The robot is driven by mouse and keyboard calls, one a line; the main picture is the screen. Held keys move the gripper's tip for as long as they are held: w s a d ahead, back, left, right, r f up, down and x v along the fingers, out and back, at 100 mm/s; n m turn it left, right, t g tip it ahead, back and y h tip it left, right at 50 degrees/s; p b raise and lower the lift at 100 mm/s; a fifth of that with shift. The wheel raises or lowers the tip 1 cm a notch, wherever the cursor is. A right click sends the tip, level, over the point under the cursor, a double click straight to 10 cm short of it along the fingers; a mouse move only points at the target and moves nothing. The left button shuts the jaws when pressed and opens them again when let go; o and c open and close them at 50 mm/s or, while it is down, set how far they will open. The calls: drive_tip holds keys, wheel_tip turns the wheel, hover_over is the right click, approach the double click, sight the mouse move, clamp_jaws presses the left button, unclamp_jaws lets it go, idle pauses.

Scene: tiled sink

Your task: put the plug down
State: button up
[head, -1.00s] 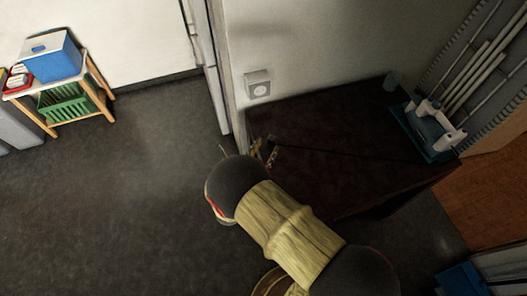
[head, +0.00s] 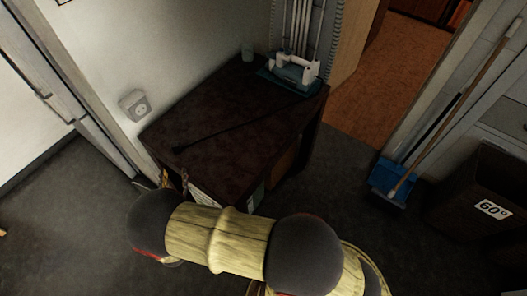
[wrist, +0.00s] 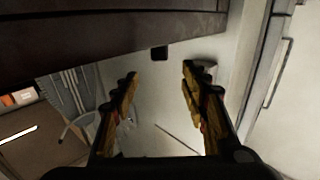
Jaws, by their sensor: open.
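The plug (head: 178,149) is a small dark piece at the end of a thin dark cord. In the head view it lies on the dark table (head: 225,95), close to the near left edge. My gripper (head: 174,177) is open and empty just off that edge, a short way from the plug.
A white wall socket (head: 134,105) is left of the table. A broom with a blue dustpan (head: 392,180) and a dark bin (head: 480,195) stand at right.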

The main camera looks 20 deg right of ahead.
drive_tip(key=w+r+m+g+y, duration=0.1)
drive_tip(key=w+r+g+y, duration=0.2)
drive_tip(key=w+r, duration=0.8)
drive_tip(key=s+d+r+n+g+y, duration=0.1)
drive_tip(key=d+r+g, duration=0.1)
drive_tip(key=d+r, duration=0.45)
drive_tip(key=d+r+g+y, duration=0.1)
drive_tip(key=d+r+y, duration=0.15)
drive_tip(key=r, duration=0.65)
drive_tip(key=s+d+r+n+g+h, duration=0.1)
drive_tip(key=s+d+r+g, duration=0.1)
drive_tip(key=s+d+r, duration=0.4)
drive_tip(key=s+d+r+n+g+h, duration=0.1)
drive_tip(key=s+d+r, duration=0.1)
drive_tip(key=s+d, duration=0.65)
drive_tip(key=s+d+g+h, duration=0.1)
drive_tip(key=s+d, duration=0.6)
drive_tip(key=s, duration=0.2)
drive_tip(key=s+d+f+m+g+h, duration=0.1)
drive_tip(key=s+d+g, duration=0.1)
drive_tip(key=s+d, duration=0.5)
drive_tip(key=shift+s+f+h, duration=0.25)
drive_tip(key=shift+s+h, duration=0.1)
drive_tip(key=shift+s, duration=0.8)
